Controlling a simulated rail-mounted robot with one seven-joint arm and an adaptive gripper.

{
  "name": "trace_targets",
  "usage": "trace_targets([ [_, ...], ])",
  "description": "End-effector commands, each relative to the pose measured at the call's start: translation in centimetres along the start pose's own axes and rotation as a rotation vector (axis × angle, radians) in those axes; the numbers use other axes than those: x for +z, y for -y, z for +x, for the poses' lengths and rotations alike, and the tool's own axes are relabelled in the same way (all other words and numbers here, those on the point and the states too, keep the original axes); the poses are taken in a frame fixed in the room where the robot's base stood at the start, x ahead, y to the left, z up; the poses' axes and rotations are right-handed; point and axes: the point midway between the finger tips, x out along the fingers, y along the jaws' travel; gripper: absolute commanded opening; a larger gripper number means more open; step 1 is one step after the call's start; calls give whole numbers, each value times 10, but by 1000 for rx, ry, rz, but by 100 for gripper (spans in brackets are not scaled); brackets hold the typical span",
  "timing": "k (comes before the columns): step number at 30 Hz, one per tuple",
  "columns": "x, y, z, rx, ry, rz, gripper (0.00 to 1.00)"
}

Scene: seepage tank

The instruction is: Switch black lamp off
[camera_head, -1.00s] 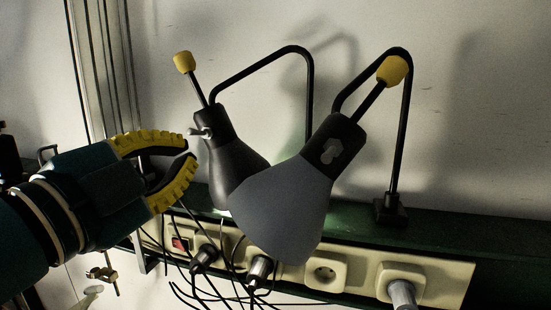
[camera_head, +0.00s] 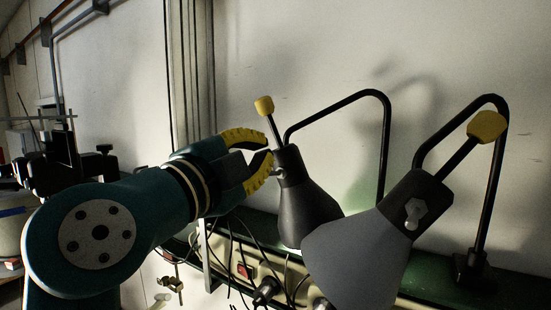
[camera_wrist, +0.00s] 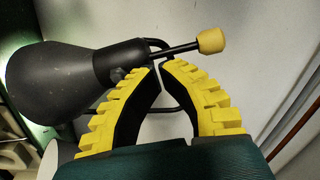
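The black lamp (camera_head: 308,212) hangs shade-down from a bent black arm at mid-picture. A bright glow shows beside the shade.
A grey-shaded lamp (camera_head: 355,260) stands close on the right with its own yellow knob (camera_head: 486,126). A socket strip (camera_head: 262,268) with cables runs below. Metal uprights (camera_head: 190,80) stand behind my gripper. The wall above is bare.

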Motion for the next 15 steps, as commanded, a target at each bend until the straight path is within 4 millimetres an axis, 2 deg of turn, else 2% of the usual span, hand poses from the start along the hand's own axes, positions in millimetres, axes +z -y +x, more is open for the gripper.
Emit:
trace_targets([
  [15,1,-5,2,0,0,0,0],
])
